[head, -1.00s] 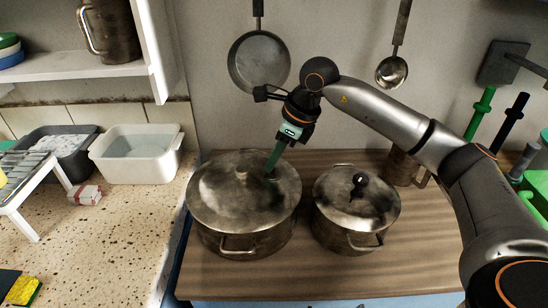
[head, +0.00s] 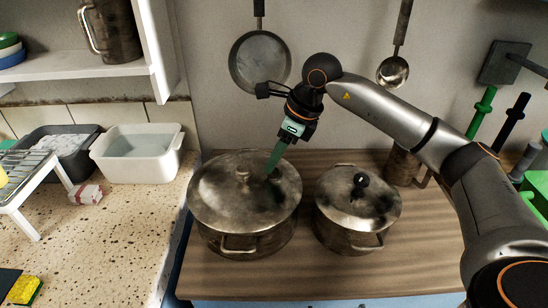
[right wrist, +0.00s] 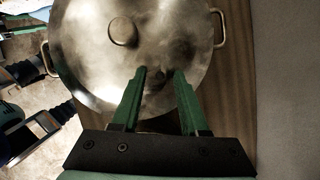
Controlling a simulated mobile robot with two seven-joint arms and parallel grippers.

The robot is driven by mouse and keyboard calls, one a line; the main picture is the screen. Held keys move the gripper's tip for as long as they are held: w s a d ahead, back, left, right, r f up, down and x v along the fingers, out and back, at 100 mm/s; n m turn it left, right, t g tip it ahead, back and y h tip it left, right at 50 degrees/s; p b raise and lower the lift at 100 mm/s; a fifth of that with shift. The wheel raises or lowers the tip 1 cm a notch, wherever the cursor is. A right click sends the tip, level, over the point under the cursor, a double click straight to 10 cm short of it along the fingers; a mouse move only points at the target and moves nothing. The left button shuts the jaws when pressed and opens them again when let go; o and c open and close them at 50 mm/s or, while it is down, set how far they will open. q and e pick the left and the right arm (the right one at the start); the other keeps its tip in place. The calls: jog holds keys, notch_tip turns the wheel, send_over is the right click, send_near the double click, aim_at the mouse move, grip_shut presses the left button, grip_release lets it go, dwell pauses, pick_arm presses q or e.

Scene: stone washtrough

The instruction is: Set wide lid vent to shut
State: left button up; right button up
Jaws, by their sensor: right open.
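The wide pot (head: 243,222) stands on the wooden counter, covered by its stained metal lid (head: 215,190), with a round knob (head: 243,175) in the middle. My right gripper (head: 269,173) reaches down to the lid's back right part from above. In the right wrist view, the lid (right wrist: 85,55) and its knob (right wrist: 122,32) show beyond the fingers. My right gripper (right wrist: 160,74) is open, its green fingertips apart over a small dark spot on the lid. This spot may be the vent; its setting is too small and dark to tell. My left gripper is not in view.
A smaller lidded pot (head: 352,222) with a black knob stands to the right. A mug (head: 402,168) stands behind it. A pan (head: 260,62) and a ladle (head: 393,72) hang on the wall. A white basin (head: 137,160) sits at the left.

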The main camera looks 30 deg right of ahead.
jog(key=v, duration=1.2)
jog(key=shift+p, duration=0.4)
jog(key=shift+f, duration=0.1)
